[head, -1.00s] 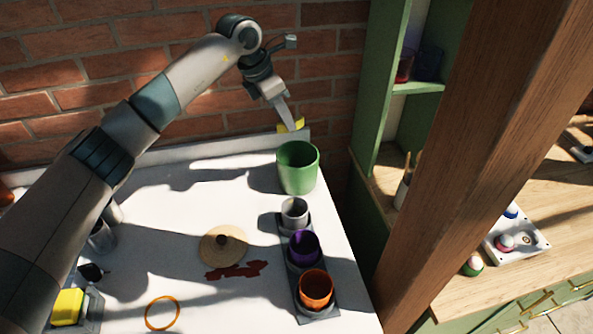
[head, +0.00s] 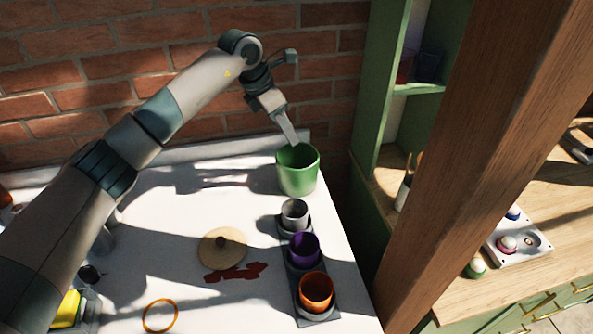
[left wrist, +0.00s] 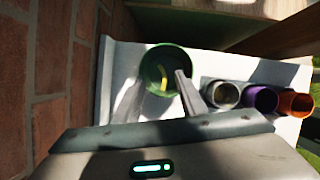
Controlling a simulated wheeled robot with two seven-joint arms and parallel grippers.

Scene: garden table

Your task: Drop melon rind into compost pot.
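The green pot (head: 298,178), which I take for the compost pot, stands upright at the far right corner of the white table. My left gripper (head: 292,140) is above its rim, pointing down. In the left wrist view its two fingers (left wrist: 158,98) are spread apart with nothing between them. The yellow melon rind (left wrist: 164,82) shows within the mouth of the green pot (left wrist: 146,66) in that view; whether it rests on the bottom I cannot tell. The pot's wall hides the rind in the head view. My right gripper is in neither view.
A dark tray (head: 320,318) holds grey (head: 295,215), purple (head: 304,248) and orange cups (head: 316,289) in front of the pot. A round tan lid (head: 222,248) and an orange ring (head: 160,315) lie on the table. A brick wall (head: 150,60) stands behind; a wooden post (head: 470,150) stands right.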

